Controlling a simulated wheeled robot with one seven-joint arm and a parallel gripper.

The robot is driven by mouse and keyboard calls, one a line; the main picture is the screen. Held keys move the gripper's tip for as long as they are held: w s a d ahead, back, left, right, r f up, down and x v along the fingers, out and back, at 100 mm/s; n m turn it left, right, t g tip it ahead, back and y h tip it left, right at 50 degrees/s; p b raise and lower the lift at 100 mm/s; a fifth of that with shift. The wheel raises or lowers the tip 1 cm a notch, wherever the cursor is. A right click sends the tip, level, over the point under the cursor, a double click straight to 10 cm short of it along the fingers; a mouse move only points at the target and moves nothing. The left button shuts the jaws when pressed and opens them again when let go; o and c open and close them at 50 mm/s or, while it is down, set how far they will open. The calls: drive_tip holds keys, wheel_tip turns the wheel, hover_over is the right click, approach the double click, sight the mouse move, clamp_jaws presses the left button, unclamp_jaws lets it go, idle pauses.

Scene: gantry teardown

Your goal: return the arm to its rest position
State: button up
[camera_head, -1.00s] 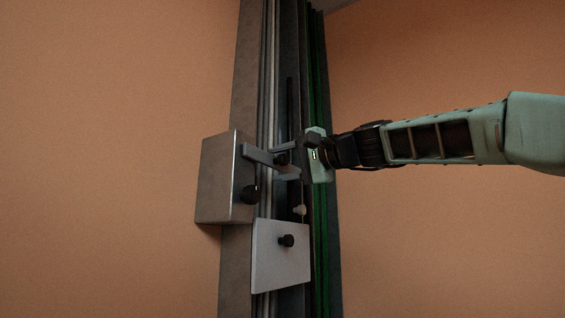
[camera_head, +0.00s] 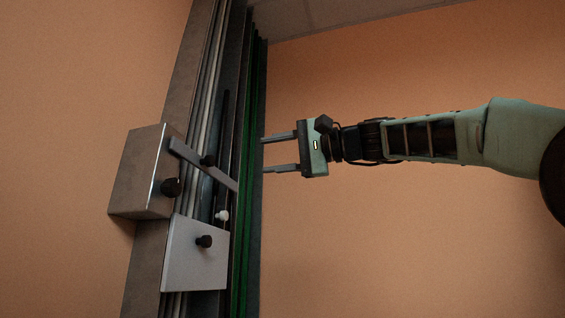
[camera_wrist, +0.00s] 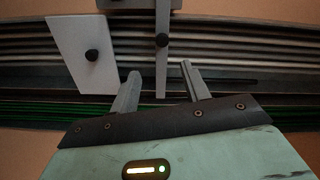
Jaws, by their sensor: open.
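My gripper (camera_head: 267,153) is open and empty, with its two grey fingers apart and pointing left at the gantry column. In the head view it is just right of the column's right edge, in front of the orange wall. My arm stretches in from the right edge of the head view.
The tall gantry column (camera_head: 253,120) with green strips carries a metal box (camera_head: 140,175), a grey bar (camera_head: 215,176) and a pale plate (camera_head: 190,262) with a black knob (camera_head: 204,241). The plate (camera_wrist: 75,65) also shows in the wrist view.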

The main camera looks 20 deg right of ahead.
drive_tip(key=shift+v, duration=0.85)
drive_tip(key=w+a+f+g+h, duration=0.15)
drive_tip(key=a+f, duration=0.25)
drive_tip(key=f, duration=0.7)
drive_tip(key=a+f+g+h, duration=0.2)
drive_tip(key=a+f, duration=0.2)
drive_tip(key=f, duration=0.7)
drive_tip(key=s+a+f+n+g+h, duration=0.1)
drive_tip(key=s+a+f+n+g, duration=0.15)
drive_tip(key=f, duration=0.55)
drive_tip(key=s+a+f+n+g+h, duration=0.15)
drive_tip(key=s+f, duration=0.25)
drive_tip(key=f, duration=0.4)
drive_tip(key=s+d+f+n+g+h, duration=0.1)
drive_tip(key=s+d+f+n+h, duration=0.2)
drive_tip(key=s+f, duration=0.7)
drive_tip(key=s+d+f+n+g+h, duration=0.2)
drive_tip(key=s+d+f+n+h, duration=0.2)
drive_tip(key=s+f, duration=0.7)
wheel_tip(320, 180, down, 4)
drive_tip(key=shift+f+n+h, duration=0.1)
drive_tip(key=shift+n+h, duration=0.2)
drive_tip(key=shift+n, duration=0.5)
drive_tip(key=shift+o, duration=0.3)
drive_tip(key=shift+s+g, duration=0.15)
drive_tip(key=shift+g, duration=0.1)
